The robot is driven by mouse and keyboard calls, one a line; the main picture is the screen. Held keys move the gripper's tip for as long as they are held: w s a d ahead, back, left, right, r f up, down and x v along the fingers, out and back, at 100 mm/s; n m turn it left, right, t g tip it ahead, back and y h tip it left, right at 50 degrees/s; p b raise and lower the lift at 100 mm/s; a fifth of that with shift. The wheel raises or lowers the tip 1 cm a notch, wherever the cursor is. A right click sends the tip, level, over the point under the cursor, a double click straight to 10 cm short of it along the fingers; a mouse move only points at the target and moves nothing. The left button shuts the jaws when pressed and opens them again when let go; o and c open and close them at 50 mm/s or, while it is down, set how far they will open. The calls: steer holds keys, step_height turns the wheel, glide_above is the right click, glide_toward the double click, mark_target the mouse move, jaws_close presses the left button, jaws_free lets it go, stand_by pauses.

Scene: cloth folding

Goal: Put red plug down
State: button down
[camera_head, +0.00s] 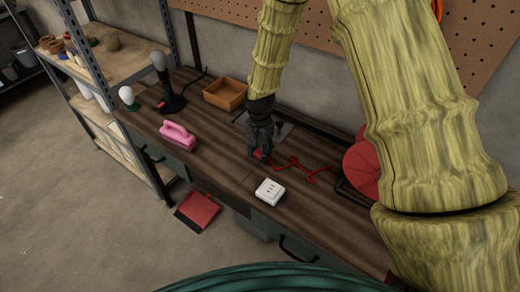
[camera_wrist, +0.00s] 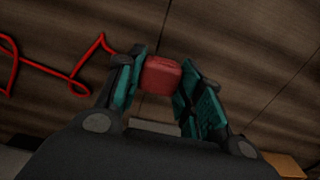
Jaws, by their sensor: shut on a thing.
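The red plug (camera_wrist: 161,76) sits between the two teal-padded fingers of my gripper (camera_wrist: 158,88) in the wrist view. My gripper is shut on it. In the head view my gripper (camera_head: 261,155) points down close to the wooden workbench (camera_head: 225,168), and the plug is mostly hidden by the fingers. I cannot tell whether the plug touches the bench top. A red cord (camera_head: 300,168) lies in loose bends on the bench to the right of my gripper. The cord also shows at the left in the wrist view (camera_wrist: 60,72).
A white socket block (camera_head: 269,191) lies on the bench in front of my gripper. A pink object (camera_head: 178,136), a black lamp (camera_head: 170,90) and an orange-brown tray (camera_head: 225,93) stand to the left. A red round object (camera_head: 362,168) is at the right. Bare bench lies between the pink object and my gripper.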

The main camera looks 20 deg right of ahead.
mark_target(260, 152)
steer(key=shift+f, duration=0.6)
steer(key=c, duration=0.9)
jaws_free()
steer(key=shift+c, duration=0.2)
steer(key=shift+r, duration=0.6)
step_height(260, 152, up, 12)
steer(key=b, duration=0.3)
steer(key=shift+b, duration=0.3)
